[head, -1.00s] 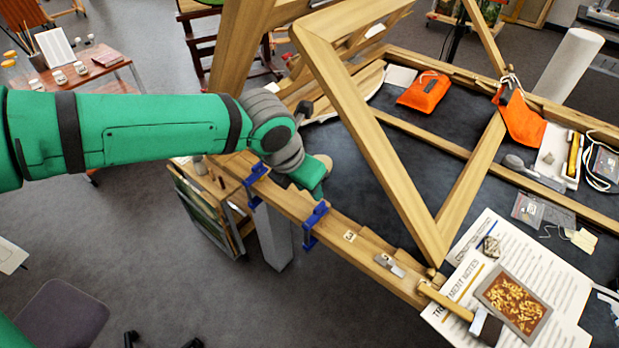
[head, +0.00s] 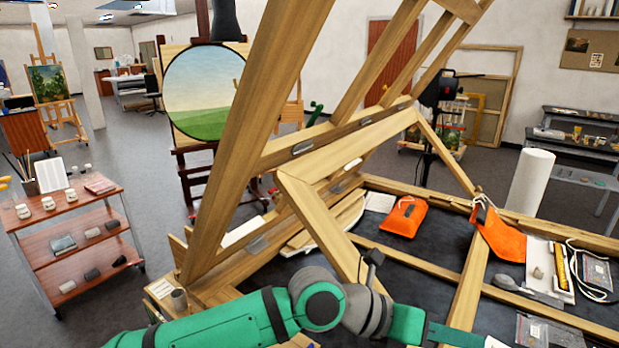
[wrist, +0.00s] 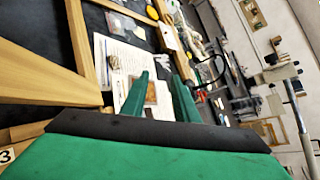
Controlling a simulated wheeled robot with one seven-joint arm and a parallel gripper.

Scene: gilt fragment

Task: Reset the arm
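My arm (head: 235,318) is green with grey joints. It crosses the bottom of the head view from left to right, in front of the wooden frame. Its far end runs out at the bottom edge, so my gripper's fingertips are not clear there. In the wrist view my gripper (wrist: 160,75) shows two green fingers standing apart, with nothing held between them. Beyond the fingers lie a printed sheet (wrist: 122,57) and a brown-gold fragment (wrist: 151,92), partly hidden by the fingers.
Wooden beams (head: 258,140) rise close behind my arm. A red-brown trolley (head: 75,236) stands left. A round landscape painting (head: 207,90) stands behind. Grey floor between them is open.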

